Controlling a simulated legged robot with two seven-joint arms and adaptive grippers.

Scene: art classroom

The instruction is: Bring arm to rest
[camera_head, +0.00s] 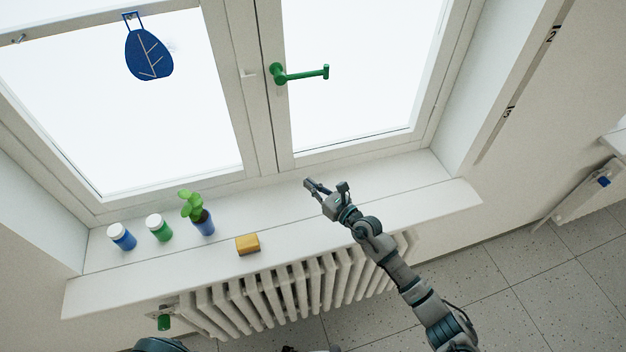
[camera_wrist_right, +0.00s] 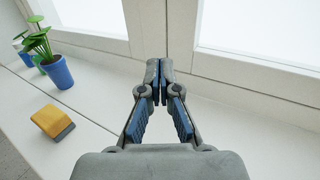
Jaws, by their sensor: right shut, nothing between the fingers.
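My right arm comes in from the lower right in the head view. My right gripper (camera_head: 308,183) is above the white windowsill (camera_head: 350,210), near the foot of the window frame. In the right wrist view the right gripper (camera_wrist_right: 158,85) shows its two fingertips together, with nothing between them. It touches none of the objects on the sill.
On the sill stand a blue jar (camera_head: 122,238), a green jar (camera_head: 160,229), a plant in a blue pot (camera_head: 204,224) and a yellow block (camera_head: 247,244). A green window handle (camera_head: 302,75) is above. A radiator (camera_head: 290,290) is below. The sill's right part is clear.

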